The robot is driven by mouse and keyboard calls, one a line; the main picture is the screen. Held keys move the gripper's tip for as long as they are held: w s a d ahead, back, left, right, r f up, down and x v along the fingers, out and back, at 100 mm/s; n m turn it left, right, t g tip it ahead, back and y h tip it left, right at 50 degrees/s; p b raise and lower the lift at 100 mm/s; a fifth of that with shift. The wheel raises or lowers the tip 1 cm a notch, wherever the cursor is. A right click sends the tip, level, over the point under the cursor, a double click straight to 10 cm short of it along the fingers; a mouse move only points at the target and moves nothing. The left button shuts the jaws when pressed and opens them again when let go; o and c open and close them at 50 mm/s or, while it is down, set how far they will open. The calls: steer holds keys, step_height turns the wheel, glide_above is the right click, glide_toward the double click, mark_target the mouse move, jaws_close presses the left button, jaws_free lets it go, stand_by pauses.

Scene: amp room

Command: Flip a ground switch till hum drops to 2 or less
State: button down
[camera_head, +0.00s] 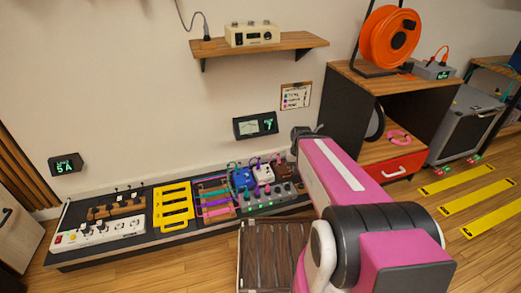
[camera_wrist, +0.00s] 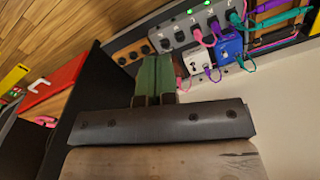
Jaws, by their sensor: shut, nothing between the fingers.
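A black meter box (camera_head: 256,125) on the wall has a dial face and a green digit that looks like 7. A grey box (camera_head: 268,198) with small green lights and several sockets or knobs sits on the pedalboard; its switches are too small to make out. The grey box also shows at the top of the wrist view (camera_wrist: 191,32), with plugged cables. My gripper (camera_wrist: 155,62) is shut and empty, its green fingers together, pointing toward the pedalboard's end near a brown strip with black knobs (camera_wrist: 132,51). In the head view my arm hides the gripper.
A white power strip (camera_head: 98,233) and yellow frame (camera_head: 174,207) lie on the board's left. Blue and white pedals (camera_head: 262,173) with cables stand behind the grey box. A wooden cabinet with a red drawer (camera_head: 392,169) stands right. A shelf (camera_head: 258,46) hangs above.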

mark_target(249, 179)
steer(key=w+a+f+m+t+y, duration=0.1)
steer(key=w+a+f+m, duration=0.1)
steer(key=w+a+f, duration=0.2)
steer(key=w+a+f+m+t+y, duration=0.1)
steer(key=w+a+f, duration=0.4)
steer(key=w+f, duration=0.6)
steer(key=w+a+f+m+t+y, duration=0.1)
steer(key=w+a+f+m, duration=0.1)
steer(key=w+a+f, duration=0.3)
steer(key=w+f, duration=0.3)
steer(key=f, duration=0.1)
steer(key=shift+m, duration=0.4)
steer(key=x, duration=1)
steer(key=shift+w+a+f, duration=0.1)
steer(key=shift+w+a, duration=0.1)
steer(key=shift+w, duration=0.05)
steer(key=shift+w+a+r, duration=0.35)
steer(key=shift+w+a, duration=0.45)
steer(key=shift+a, duration=0.15)
steer(key=shift+w+a+r, duration=0.1)
steer(key=shift+w+a, duration=0.25)
steer(key=shift+a, duration=0.15)
